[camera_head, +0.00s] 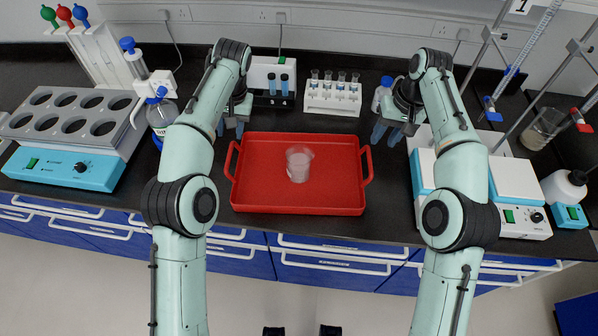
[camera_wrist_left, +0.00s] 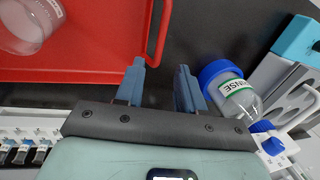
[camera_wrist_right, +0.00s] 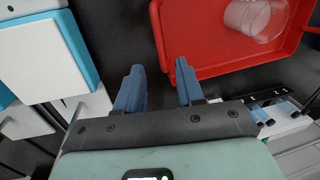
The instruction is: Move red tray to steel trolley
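The red tray (camera_head: 265,198) lies on the black bench top, with a clear beaker (camera_head: 299,164) standing in it. My left gripper (camera_head: 231,130) is open just behind the tray's left handle (camera_head: 231,160). In the left wrist view the handle (camera_wrist_left: 158,42) lies just ahead of the fingertips, roughly between them. My right gripper (camera_head: 386,134) is open just behind the right handle (camera_head: 368,165). In the right wrist view this handle (camera_wrist_right: 159,35) lies ahead of and between the fingertips. Both grippers are empty. The steel trolley is not in view.
A heating block (camera_head: 60,168) and a rinse bottle (camera_head: 161,115) stand left of the tray. A white tube rack (camera_head: 333,97) is behind it. White-topped devices (camera_head: 515,180) stand close on the right. Blue drawers (camera_head: 340,272) lie below the bench edge; floor in front is clear.

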